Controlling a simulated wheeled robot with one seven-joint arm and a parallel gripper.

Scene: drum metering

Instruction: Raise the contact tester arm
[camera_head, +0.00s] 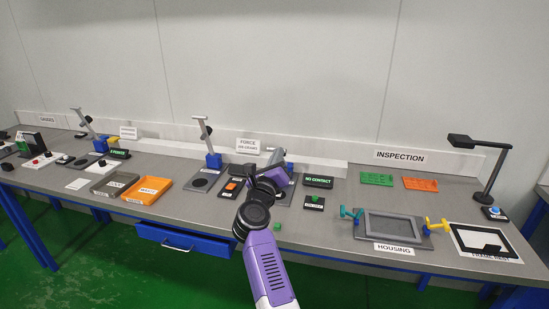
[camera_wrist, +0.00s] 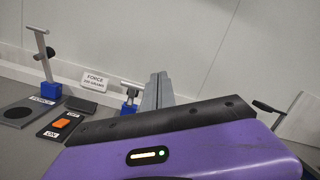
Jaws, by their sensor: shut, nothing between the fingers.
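The contact tester stands behind my gripper, to the left of the black "NO CONTACT" display (camera_head: 318,181). Its blue base (camera_head: 290,166) is mostly hidden by my gripper in the head view. In the wrist view its blue base (camera_wrist: 129,109) shows just left of my fingers, with the light grey tester arm (camera_wrist: 131,84) reaching from above it toward the fingers. Whether they touch cannot be told. My gripper (camera_wrist: 160,76) is shut and empty, its fingers close together. It also shows in the head view (camera_head: 277,156).
The force tester (camera_head: 213,160) with a raised grey arm stands to the left, near the "FORCE" sign (camera_head: 248,146). An orange switch (camera_wrist: 62,123) lies in front. At right are the housing fixture (camera_head: 390,226) and a lamp (camera_head: 490,170). A blue drawer (camera_head: 185,240) hangs below the bench edge.

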